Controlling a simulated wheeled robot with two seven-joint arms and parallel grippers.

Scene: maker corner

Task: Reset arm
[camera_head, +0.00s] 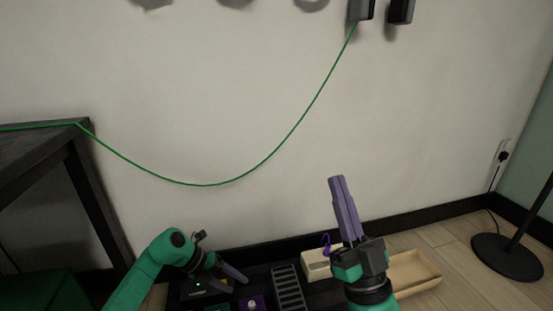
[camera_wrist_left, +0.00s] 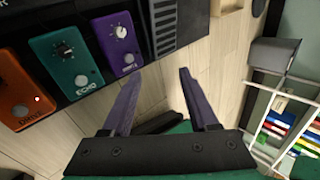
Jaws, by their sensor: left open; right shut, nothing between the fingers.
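My left gripper (camera_head: 233,272) is at the lower left in the head view, low in front of the wall, its green arm coming in from the left. In the left wrist view its two purple fingers (camera_wrist_left: 158,88) stand apart with only wooden floor showing between them. My right gripper (camera_head: 337,180) points upward at the right of centre in the head view. Its purple fingers are together and hold nothing.
A dark board carries an orange pedal (camera_wrist_left: 20,100), a teal pedal (camera_wrist_left: 65,60) and a purple pedal (camera_wrist_left: 118,40). A beige tray (camera_head: 415,272) and a lamp stand (camera_head: 506,258) are at right. A green cable (camera_head: 270,155) hangs along the wall. A dark table (camera_head: 40,150) stands left.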

